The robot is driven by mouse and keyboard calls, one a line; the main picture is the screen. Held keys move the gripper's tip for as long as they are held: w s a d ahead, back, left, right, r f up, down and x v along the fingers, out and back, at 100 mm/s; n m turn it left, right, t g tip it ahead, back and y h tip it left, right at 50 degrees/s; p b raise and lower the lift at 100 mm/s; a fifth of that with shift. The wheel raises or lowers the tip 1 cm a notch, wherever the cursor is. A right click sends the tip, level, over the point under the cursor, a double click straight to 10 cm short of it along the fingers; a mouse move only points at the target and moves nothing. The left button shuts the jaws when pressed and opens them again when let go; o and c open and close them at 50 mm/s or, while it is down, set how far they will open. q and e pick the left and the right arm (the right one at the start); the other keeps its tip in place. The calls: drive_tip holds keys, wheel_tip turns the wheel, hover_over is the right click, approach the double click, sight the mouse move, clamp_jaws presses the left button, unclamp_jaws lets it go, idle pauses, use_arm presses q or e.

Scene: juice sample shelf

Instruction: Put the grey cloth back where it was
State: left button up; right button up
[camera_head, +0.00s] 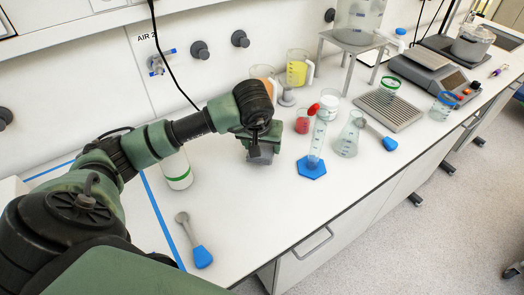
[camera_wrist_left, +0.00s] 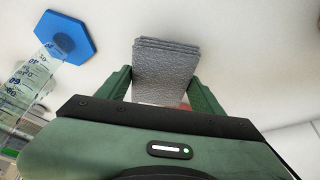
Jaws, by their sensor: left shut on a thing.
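The grey cloth (camera_wrist_left: 165,75) is a folded, layered block between the two green fingers of my left gripper (camera_wrist_left: 160,85) in the left wrist view. In the head view the cloth (camera_head: 260,157) shows below the left gripper (camera_head: 258,143), low over the white bench. I cannot tell whether the cloth touches the bench. The left gripper is shut on it. My right gripper is not in view.
A measuring cylinder on a blue hexagonal base (camera_head: 312,168) stands just right of the cloth. A conical flask (camera_head: 347,142), a red-lidded jar (camera_head: 303,121) and jugs stand beyond. The bench front is clear.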

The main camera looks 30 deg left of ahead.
use_arm(q)
wheel_tip(320, 180, down, 3)
drive_tip(key=shift+r, duration=0.2)
drive_tip(key=shift+f, duration=0.3)
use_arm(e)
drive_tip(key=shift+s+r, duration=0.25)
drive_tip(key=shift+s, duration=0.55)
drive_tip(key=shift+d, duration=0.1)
use_arm(q)
drive_tip(key=shift+f, duration=0.25)
drive_tip(key=o, duration=1.3)
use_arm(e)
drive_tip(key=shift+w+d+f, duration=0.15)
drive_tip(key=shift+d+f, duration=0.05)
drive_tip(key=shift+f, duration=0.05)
use_arm(q)
drive_tip(key=shift+s+r+p, duration=0.1)
drive_tip(key=shift+r+p, duration=0.2)
drive_tip(key=shift+r, duration=0.1)
drive_tip(key=b+v, duration=0.2)
drive_tip(key=v, duration=0.9)
drive_tip(key=shift+r, duration=0.35)
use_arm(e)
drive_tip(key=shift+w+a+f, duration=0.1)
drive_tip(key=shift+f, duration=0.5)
